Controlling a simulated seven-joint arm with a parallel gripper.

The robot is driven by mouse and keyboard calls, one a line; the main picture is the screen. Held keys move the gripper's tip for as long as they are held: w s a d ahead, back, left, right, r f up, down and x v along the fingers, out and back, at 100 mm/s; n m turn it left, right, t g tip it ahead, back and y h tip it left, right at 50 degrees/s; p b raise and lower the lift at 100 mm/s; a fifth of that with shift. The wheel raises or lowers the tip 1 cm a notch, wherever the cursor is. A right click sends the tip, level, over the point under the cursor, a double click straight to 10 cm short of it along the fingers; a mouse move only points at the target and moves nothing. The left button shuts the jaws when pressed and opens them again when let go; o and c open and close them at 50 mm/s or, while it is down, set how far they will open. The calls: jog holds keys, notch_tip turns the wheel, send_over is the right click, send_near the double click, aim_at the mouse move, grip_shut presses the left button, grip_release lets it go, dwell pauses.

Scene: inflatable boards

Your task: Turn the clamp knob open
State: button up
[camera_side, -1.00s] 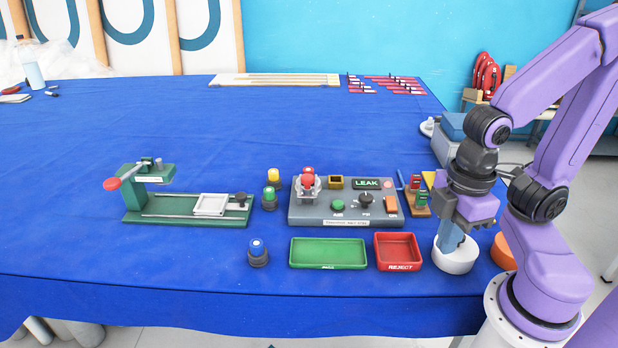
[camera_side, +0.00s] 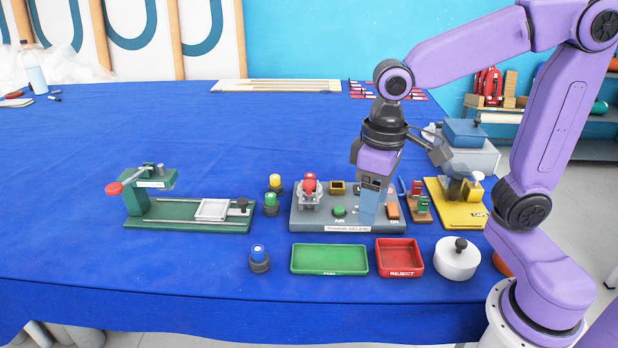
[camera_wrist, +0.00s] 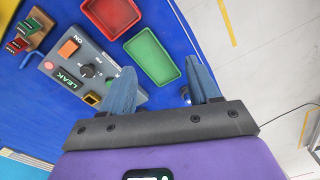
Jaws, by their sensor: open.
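The grey console (camera_side: 348,222) stands mid-table in the side view. At its left end a red knob (camera_side: 309,183) tops a pale clamp-like fixture; I cannot tell for sure that this is the clamp knob. The green press stand (camera_side: 160,214) to the left has a red lever knob (camera_side: 114,188) and a black knob (camera_side: 241,203) at its right end. My gripper (camera_side: 367,218) points down over the console's right half and hides its black dial there. In the wrist view my gripper (camera_wrist: 157,72) is open and empty, with the black dial (camera_wrist: 87,71) left of its fingers.
A green tray (camera_side: 329,270) and red reject tray (camera_side: 400,270) lie in front of the console. A white lidded pot (camera_side: 457,265) and yellow stand (camera_side: 455,215) are at right. Coloured buttons (camera_side: 270,204) stand between press and console.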

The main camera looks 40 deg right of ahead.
jog(key=w+r+m, duration=0.4)
jog(key=w+m, duration=0.5)
jog(key=w, duration=0.6)
notch_tip(320, 180, up, 3)
jog(key=m, duration=0.9)
send_over(309, 182)
notch_tip(309, 182, down, 17)
jog(key=shift+f, duration=0.2)
jog(key=c, duration=1)
jog(key=shift+c, duration=0.2)
